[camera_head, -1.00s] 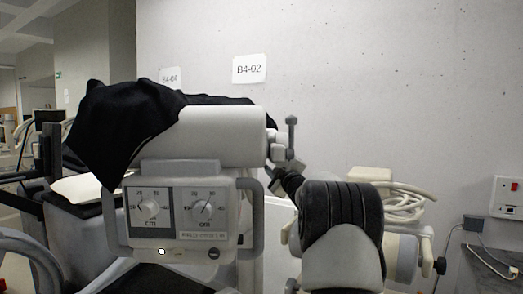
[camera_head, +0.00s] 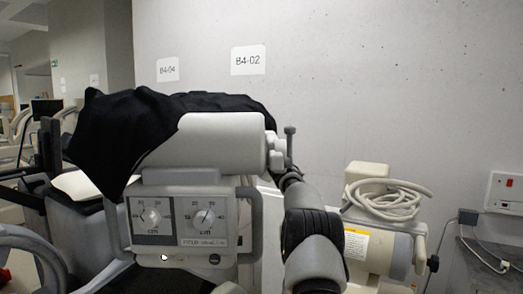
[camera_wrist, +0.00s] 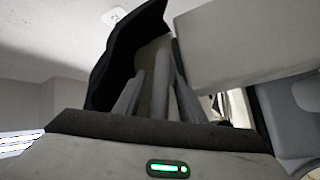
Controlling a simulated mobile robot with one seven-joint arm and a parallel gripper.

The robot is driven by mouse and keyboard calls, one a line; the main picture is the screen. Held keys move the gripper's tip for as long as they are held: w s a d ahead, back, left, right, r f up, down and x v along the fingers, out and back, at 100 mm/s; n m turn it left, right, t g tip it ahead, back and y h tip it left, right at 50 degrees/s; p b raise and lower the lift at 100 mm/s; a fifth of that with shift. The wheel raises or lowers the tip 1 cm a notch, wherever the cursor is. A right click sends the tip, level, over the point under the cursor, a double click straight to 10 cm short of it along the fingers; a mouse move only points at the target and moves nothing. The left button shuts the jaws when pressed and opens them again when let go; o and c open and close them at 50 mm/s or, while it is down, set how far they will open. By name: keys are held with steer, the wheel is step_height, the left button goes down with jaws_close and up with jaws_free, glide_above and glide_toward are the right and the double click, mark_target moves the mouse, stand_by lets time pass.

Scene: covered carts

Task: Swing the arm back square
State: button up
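The covered cart's arm head (camera_head: 215,140) is a pale grey cylinder lying across the middle of the head view. A black cloth (camera_head: 120,125) drapes over its left and top. Below it hangs a control box (camera_head: 180,222) with two dials marked cm and a side handle (camera_head: 256,222). My arm, with a black joint, reaches up to the right end of the head. My gripper (camera_wrist: 158,95) shows in the wrist view as upright grey fingers beside the pale head (camera_wrist: 245,45) and under the black cloth (camera_wrist: 125,55). Whether they close on anything is unclear.
A second pale unit (camera_head: 385,245) with a coiled cable (camera_head: 390,198) stands at the right. A wall socket (camera_head: 505,192) and a grey box with wires are farther right. The concrete wall lies close behind. Grey rails (camera_head: 30,245) are at lower left.

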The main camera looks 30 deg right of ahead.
jaws_close()
steer(key=shift+a+f+b, duration=0.1)
steer(key=shift+f+b, duration=0.05)
steer(key=shift+b, duration=0.15)
